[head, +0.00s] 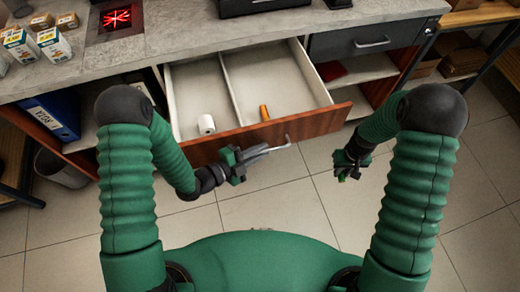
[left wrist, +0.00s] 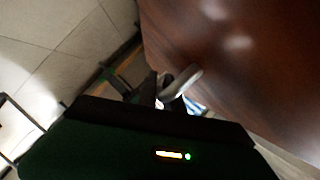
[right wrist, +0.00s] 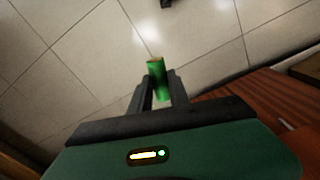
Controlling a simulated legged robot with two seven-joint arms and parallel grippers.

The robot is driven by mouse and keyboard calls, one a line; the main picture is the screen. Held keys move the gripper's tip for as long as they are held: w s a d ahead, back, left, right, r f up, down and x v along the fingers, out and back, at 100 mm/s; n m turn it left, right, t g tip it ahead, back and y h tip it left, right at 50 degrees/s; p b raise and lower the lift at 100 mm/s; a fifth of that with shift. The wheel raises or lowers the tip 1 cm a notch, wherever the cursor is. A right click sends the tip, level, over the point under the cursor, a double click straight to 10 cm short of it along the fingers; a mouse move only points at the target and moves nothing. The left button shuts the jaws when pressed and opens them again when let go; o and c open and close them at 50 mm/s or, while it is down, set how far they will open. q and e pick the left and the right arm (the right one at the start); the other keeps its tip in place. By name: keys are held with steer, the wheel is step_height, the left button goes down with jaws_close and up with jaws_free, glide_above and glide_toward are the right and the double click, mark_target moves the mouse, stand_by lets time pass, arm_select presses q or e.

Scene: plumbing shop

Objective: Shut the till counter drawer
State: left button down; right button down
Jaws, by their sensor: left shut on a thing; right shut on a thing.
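The till counter drawer (head: 325,121) is pulled well out, its brown wooden front facing me. Inside its divided white interior lie a white roll at left and a small orange cylinder at right. My left gripper (head: 262,150) is shut on the metal drawer handle (head: 286,143), at the drawer front. In the left wrist view the handle (left wrist: 184,82) shows at the left gripper's fingers (left wrist: 155,95), beside the brown front. My right gripper (head: 347,170) is in the air right of the drawer front. In the right wrist view it is shut on a small green cylinder (right wrist: 157,79).
The grey counter top (head: 180,45) carries small boxes and a red-lit scanner (head: 117,19). A closed dark drawer (head: 365,40) is to the right, with open shelves below. A blue binder (head: 52,115) and bin (head: 60,168) are at left. The tiled floor near me is clear.

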arm_select(q)
steer(key=shift+d+r, duration=0.2)
